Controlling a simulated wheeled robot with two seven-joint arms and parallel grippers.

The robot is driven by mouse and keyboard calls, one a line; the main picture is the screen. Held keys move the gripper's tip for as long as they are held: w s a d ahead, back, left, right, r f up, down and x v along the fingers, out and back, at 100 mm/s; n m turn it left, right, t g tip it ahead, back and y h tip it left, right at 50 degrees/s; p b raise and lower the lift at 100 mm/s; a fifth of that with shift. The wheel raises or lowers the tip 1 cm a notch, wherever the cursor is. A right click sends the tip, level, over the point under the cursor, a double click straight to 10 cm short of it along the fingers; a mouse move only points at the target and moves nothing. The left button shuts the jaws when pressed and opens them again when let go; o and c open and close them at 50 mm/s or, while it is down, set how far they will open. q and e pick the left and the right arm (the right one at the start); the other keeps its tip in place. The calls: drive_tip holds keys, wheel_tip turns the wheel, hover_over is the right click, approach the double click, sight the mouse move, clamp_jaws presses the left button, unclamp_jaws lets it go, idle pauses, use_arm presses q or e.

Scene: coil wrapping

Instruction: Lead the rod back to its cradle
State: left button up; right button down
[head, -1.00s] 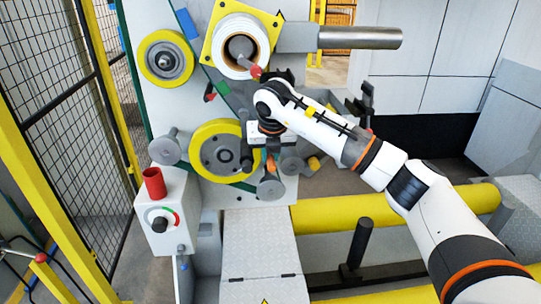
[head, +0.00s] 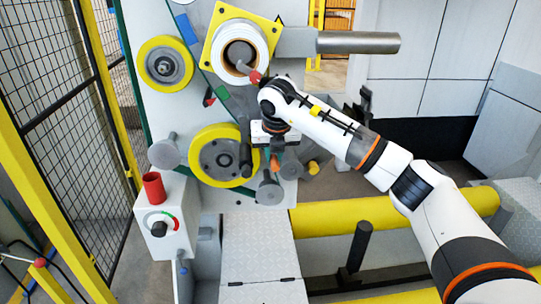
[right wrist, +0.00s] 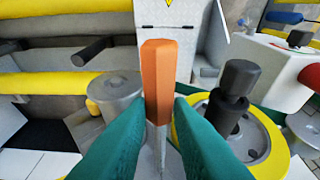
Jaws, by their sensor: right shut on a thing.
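My right gripper (head: 274,148) points down in front of the machine face, below the white coil (head: 240,75). It is shut on a rod-like piece (right wrist: 160,80) with an orange, faceted end and a thin grey shaft. In the right wrist view, its shaft runs down between my green fingers. The orange end also shows small below the gripper in the head view (head: 275,163). A separate grey rod with a red tip (head: 254,77) sticks out at the coil's bore. I cannot pick out the cradle. My left gripper is out of view.
A yellow-rimmed wheel (head: 222,155) and grey rollers (head: 269,188) crowd around the gripper. A control box (head: 160,222) with a red cup (head: 153,187) stands to the left. A yellow bar (head: 390,212) runs low on the right. Mesh fencing (head: 60,90) closes off the far left.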

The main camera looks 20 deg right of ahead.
drive_tip(key=d+r, duration=0.1)
drive_tip(key=d+r+p, duration=0.1)
drive_tip(key=r, duration=0.1)
drive_tip(key=s+d+r+p, duration=0.1)
drive_tip(key=shift+d+r, duration=0.1)
drive_tip(key=shift+r, duration=0.2)
drive_tip(key=shift+f, duration=0.1)
idle(0.4)
drive_tip(key=s+d+r+p, duration=0.1)
drive_tip(key=d+r+p, duration=0.2)
drive_tip(key=r, duration=0.6)
drive_tip(key=shift+d+p, duration=0.3)
drive_tip(key=shift+p, duration=0.9)
drive_tip(key=shift+r, duration=0.1)
wheel_tip(320, 180, up, 8)
drive_tip(key=p, duration=0.6)
idle(0.5)
drive_tip(key=shift+a, duration=0.1)
idle(0.4)
